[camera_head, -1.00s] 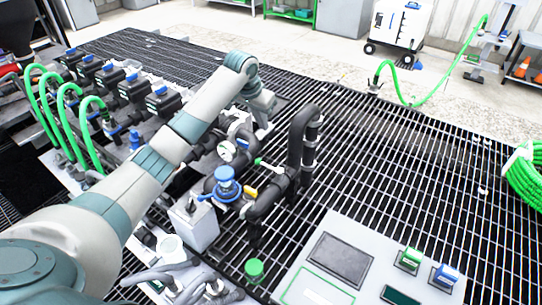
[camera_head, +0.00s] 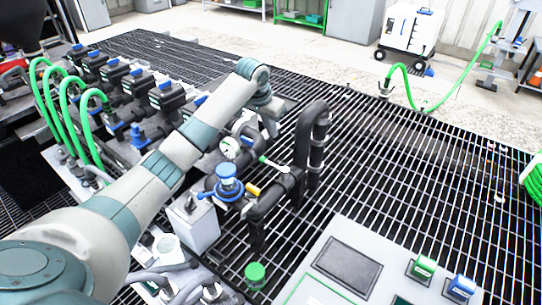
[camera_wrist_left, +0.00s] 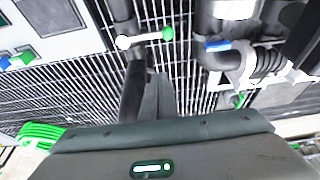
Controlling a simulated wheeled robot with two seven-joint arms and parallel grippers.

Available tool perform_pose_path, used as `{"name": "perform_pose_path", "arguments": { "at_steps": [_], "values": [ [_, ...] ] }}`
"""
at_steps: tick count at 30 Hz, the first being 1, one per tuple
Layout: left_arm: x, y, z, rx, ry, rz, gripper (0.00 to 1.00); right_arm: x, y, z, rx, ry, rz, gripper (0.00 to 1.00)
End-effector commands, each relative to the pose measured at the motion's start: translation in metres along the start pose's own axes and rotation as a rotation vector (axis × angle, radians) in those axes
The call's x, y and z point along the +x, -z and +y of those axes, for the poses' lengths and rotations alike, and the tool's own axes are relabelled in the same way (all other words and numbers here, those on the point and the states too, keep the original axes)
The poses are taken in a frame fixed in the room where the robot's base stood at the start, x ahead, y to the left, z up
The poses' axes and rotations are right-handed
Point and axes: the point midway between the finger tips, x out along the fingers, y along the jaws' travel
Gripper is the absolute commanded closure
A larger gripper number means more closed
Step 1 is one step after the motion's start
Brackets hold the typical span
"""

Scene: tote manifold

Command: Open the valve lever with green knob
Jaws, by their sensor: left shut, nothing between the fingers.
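The valve lever (camera_head: 276,166) is a short pale handle with a green knob (camera_head: 263,159) at its left end, on the black pipework at the centre of the head view. In the left wrist view the lever's green knob (camera_wrist_left: 167,33) points right from a white hub (camera_wrist_left: 123,42). My left gripper (camera_head: 272,130) hangs behind the lever in the head view, its fingertips hard to make out. In the left wrist view its dark fingers (camera_wrist_left: 152,82) are shut and empty, below the knob and apart from it. My right gripper is not in view.
A tall black pipe bend (camera_head: 312,125) stands right of the lever. A blue-capped valve (camera_head: 227,182) and a pressure gauge (camera_head: 229,148) are close on the left. A control panel (camera_head: 330,285) lies in front. Open grating (camera_head: 420,160) spreads to the right.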

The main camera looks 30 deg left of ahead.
Motion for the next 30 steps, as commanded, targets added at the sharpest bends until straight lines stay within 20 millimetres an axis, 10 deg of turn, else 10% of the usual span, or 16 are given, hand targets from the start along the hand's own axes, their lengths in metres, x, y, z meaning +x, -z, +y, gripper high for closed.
{"name": "perform_pose_path", "arguments": {
  "at_steps": [11,30],
  "values": [
    [0.011,0.000,0.000,-0.001,-0.001,-0.002,1.00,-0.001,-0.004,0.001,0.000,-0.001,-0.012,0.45],
    [0.095,0.000,0.000,-0.001,0.000,-0.003,1.00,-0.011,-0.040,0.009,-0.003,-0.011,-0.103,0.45]
  ]
}}
